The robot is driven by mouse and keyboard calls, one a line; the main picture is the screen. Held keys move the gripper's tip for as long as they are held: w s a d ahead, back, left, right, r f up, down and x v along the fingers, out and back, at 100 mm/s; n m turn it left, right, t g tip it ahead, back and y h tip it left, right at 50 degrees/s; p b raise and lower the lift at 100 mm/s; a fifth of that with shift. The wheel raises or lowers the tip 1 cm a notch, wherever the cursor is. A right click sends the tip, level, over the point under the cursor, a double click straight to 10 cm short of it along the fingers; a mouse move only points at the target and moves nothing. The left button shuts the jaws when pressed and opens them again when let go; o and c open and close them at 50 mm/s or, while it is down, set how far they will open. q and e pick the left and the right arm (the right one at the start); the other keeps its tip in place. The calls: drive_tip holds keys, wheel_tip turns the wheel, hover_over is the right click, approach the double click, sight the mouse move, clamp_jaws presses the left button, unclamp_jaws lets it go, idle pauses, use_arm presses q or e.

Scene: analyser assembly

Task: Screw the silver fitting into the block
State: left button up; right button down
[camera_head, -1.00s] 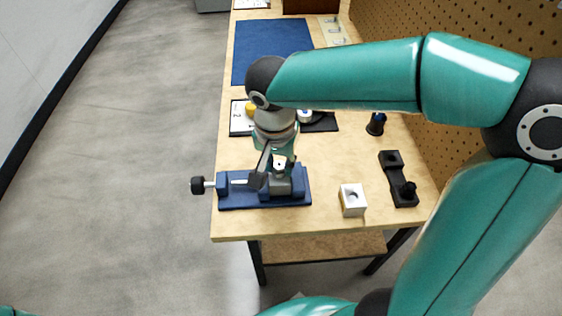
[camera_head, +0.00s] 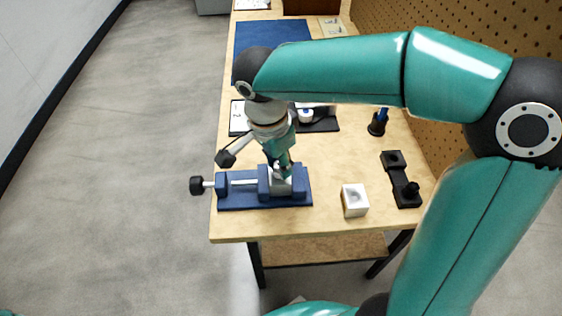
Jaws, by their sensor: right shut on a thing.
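A grey block (camera_head: 279,187) sits clamped in the blue vise (camera_head: 230,200) near the front of the workbench. My right gripper (camera_head: 281,165) points down at the top of the block and is shut, with a small silver piece between its fingers; I take this to be the silver fitting (camera_head: 285,168). The fitting is mostly hidden by the fingers, so its depth in the block cannot be told. A grey, dark-ended part of my right wrist sticks out to the left over the vise. My left gripper is not in view.
A white block with a round recess (camera_head: 354,201) and a black fixture (camera_head: 402,181) stand to the right of the vise. A dark cup with a blue item (camera_head: 377,123) is behind them. A blue mat (camera_head: 255,38) lies further back. The pegboard (camera_head: 430,40) borders the bench's right.

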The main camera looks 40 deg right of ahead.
drive_tip(key=shift+m, duration=0.6)
drive_tip(key=m, duration=0.3)
drive_tip(key=shift+g, duration=0.3)
drive_tip(key=shift+m, duration=0.5)
drive_tip(key=m, duration=0.4)
drive_tip(key=shift+g, duration=0.4)
drive_tip(key=shift+c, duration=1.2)
unclamp_jaws()
drive_tip(key=shift+w, duration=0.1)
